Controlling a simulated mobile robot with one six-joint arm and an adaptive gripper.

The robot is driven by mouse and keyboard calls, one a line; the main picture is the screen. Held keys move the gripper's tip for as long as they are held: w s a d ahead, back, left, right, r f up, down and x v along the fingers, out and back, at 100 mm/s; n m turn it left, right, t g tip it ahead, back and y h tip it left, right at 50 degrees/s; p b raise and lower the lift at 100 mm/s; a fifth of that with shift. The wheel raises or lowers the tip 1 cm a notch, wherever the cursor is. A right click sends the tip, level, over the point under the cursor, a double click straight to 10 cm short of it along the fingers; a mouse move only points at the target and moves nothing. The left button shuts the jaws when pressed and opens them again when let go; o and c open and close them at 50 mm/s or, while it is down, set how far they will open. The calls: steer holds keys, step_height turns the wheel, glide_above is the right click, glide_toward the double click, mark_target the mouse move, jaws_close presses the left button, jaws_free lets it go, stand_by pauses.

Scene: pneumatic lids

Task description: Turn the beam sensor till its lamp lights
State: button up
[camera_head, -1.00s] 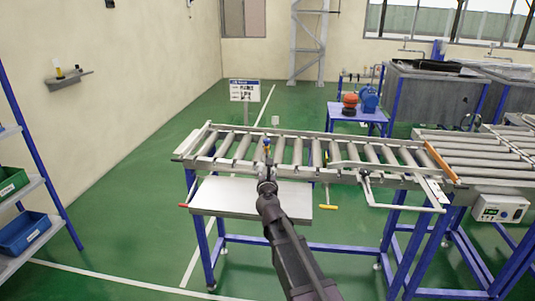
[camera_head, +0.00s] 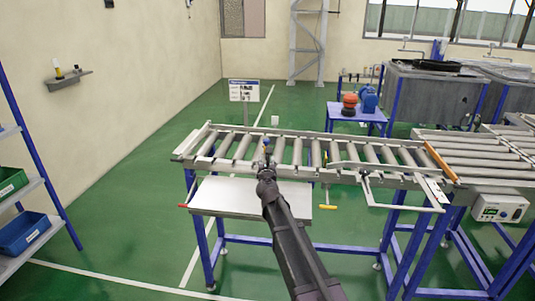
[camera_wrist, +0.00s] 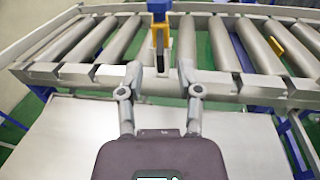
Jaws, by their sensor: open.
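The beam sensor (camera_wrist: 159,10) is a small blue and yellow block on an upright post at the near rail of the roller conveyor. In the head view the beam sensor (camera_head: 266,144) shows just beyond the tip of my arm. A lit lamp on it cannot be made out. My gripper (camera_wrist: 160,72) is open, with its two fingers apart on either side of the post's line in the wrist view. The fingers are nearer to me than the sensor, and nothing is held between them. In the head view my gripper (camera_head: 265,166) partly hides the sensor's lower part.
The roller conveyor (camera_head: 235,145) runs left to right, with a bare metal shelf (camera_head: 235,190) in front. A small white block (camera_head: 275,120) stands beyond the far rail. A yellow handle (camera_head: 328,207) hangs at the near side. A control box (camera_head: 499,208) is at right.

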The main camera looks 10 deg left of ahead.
steer(key=shift+w+a, duration=0.2)
steer(key=shift+w, duration=1.4)
steer(key=shift+w+a, duration=0.15)
steer(key=shift+w, duration=1.4)
steer(key=shift+c, duration=0.2)
jaws_close()
